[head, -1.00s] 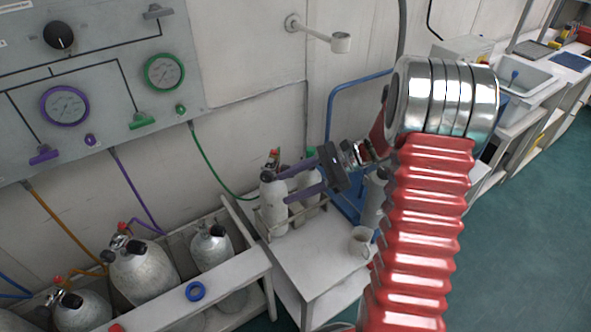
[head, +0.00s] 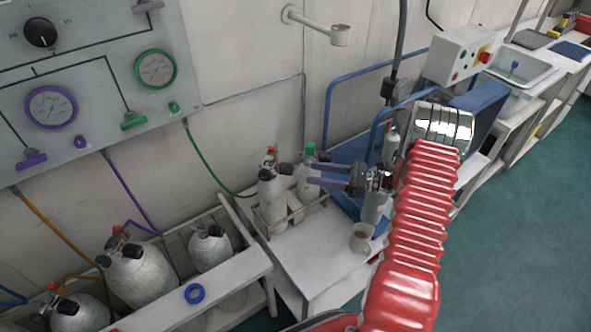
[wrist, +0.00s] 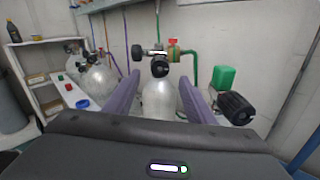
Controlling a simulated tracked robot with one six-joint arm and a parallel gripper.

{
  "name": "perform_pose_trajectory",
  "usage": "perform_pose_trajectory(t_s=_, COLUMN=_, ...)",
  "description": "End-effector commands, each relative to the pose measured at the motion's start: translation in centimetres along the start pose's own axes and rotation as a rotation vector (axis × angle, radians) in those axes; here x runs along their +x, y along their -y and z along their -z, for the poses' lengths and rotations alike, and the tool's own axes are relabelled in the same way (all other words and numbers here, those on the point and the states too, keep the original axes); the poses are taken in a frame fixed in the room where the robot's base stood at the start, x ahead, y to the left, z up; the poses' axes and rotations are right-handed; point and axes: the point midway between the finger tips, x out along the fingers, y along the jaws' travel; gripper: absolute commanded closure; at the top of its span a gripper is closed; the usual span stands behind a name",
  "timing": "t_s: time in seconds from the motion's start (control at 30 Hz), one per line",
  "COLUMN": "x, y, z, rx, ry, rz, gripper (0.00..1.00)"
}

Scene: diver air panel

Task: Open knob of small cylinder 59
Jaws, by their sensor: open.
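Two small grey cylinders stand side by side in a low rack on a white table. No number is legible on them, so I cannot tell which is 59. The left one (head: 271,198) has black knobs and a red fitting on top. It also shows in the wrist view (wrist: 159,102), with a round black knob (wrist: 160,67) facing me. The right one (head: 306,188) has a green cap (head: 310,149). My gripper (head: 310,174) is open and empty, its purple fingers pointing left toward the cylinders. In the wrist view, the left cylinder appears between the fingers, beyond them.
A beige cup (head: 361,238) stands on the table under my gripper. Larger cylinders (head: 140,275) sit in a white rack at left, with a blue ring (head: 195,293) on its ledge. The gauge panel (head: 95,110) hangs above. A blue cart frame (head: 345,150) stands behind my gripper.

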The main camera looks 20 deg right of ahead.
Motion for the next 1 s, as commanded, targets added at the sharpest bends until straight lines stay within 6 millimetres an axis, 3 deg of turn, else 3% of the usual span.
perform_pose_trajectory(t_s=0.37, x=0.7, y=0.0, z=0.0, rx=-0.001, ry=-0.001, rz=0.002, gripper=0.5)
perform_pose_trajectory(t_s=0.8, x=6.1, y=0.0, z=0.0, rx=-0.001, ry=-0.002, rz=0.002, gripper=0.5)
perform_pose_trajectory(t_s=1.0, x=7.2, y=0.0, z=0.0, rx=-0.001, ry=-0.002, rz=0.003, gripper=0.5)
